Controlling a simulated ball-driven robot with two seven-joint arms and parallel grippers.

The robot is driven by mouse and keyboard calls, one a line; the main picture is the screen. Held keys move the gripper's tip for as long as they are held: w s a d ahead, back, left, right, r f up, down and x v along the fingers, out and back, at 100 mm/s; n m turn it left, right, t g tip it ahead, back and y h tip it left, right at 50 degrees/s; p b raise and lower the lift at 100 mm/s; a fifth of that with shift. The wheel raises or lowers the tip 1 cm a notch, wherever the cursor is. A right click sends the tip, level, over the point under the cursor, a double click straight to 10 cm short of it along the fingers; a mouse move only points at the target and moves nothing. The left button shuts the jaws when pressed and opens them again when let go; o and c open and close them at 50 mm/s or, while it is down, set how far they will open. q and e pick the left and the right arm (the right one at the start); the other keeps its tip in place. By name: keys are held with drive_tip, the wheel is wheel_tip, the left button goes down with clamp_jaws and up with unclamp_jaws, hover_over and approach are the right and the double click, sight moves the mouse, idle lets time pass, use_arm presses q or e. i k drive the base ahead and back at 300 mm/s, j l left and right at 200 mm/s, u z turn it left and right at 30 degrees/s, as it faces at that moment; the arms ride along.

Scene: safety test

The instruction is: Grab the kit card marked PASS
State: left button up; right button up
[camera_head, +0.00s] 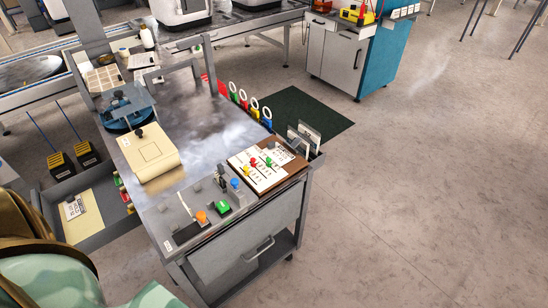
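Neither of my grippers shows in the head view. Small upright cards (309,133) stand in a holder at the right edge of the metal workbench (205,119). Their print is too small to read, so I cannot tell whether one says PASS. A pale card with dark marks (73,207) lies in a grey tray at the left of the bench. A white printed sheet (262,178) lies on a brown board (293,168) at the bench's front right, with small coloured pieces on it. No PASS marking is readable anywhere.
Orange (201,217) and green (222,207) buttons sit at the bench's front edge. A cream pad (150,154) lies on the bench. Coloured tags with white rings line its far right edge. A brown and green rounded object fills the lower left. The floor (430,180) at right is clear.

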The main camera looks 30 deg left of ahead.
sight(279, 153)
drive_tip(key=i+u, duration=0.45)
drive_tip(key=i+l+u, duration=0.2)
drive_tip(key=u, duration=0.25)
drive_tip(key=i+l+u, duration=0.45)
drive_tip(key=k+l+u, duration=0.15)
drive_tip(key=k+l, duration=0.05)
drive_tip(key=l, duration=0.05)
